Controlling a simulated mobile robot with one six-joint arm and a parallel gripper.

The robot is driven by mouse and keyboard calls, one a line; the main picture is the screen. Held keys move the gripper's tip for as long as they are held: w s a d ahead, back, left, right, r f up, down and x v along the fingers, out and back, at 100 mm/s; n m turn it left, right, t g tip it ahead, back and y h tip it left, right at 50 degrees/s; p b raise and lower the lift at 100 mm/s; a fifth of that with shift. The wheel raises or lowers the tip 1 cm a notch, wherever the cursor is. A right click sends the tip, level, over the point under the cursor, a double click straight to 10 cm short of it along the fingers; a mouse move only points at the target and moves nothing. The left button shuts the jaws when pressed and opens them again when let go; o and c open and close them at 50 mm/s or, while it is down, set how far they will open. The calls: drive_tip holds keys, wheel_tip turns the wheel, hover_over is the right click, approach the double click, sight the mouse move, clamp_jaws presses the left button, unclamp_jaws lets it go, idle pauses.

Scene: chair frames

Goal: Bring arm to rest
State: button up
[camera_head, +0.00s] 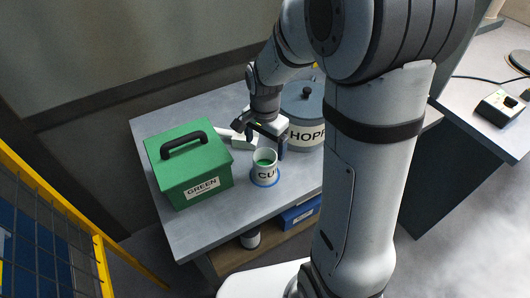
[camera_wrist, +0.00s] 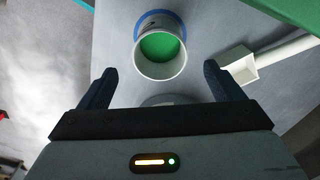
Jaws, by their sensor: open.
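My gripper (camera_head: 264,145) is open and empty above the grey table (camera_head: 185,233), close to a white cup (camera_head: 265,174) labelled "CU...", the rest of its label not readable. The cup stands upright on a blue ring, with green contents inside. In the wrist view the cup (camera_wrist: 160,66) lies beyond the two open fingertips (camera_wrist: 155,85), with nothing between the fingers. My arm covers much of the right part of the head view.
A green box (camera_head: 188,175) with a black handle stands on the left of the table. A white scoop (camera_head: 238,138) lies behind the cup. A grey lidded hopper (camera_head: 305,112) stands right of my gripper. A yellow fence (camera_head: 60,205) is at far left. A blue box (camera_head: 300,213) sits on the lower shelf.

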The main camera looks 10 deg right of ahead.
drive_tip(key=shift+r, duration=0.7)
drive_tip(key=shift+s+r, duration=0.15)
drive_tip(key=shift+r, duration=0.1)
drive_tip(key=s+d+r+n+t, duration=0.3)
drive_tip(key=s+r+n, duration=0.6)
drive_tip(key=s, duration=0.6)
drive_tip(key=shift+d+r+n, duration=0.4)
drive_tip(key=shift+d+r, duration=0.1)
drive_tip(key=shift+r, duration=0.1)
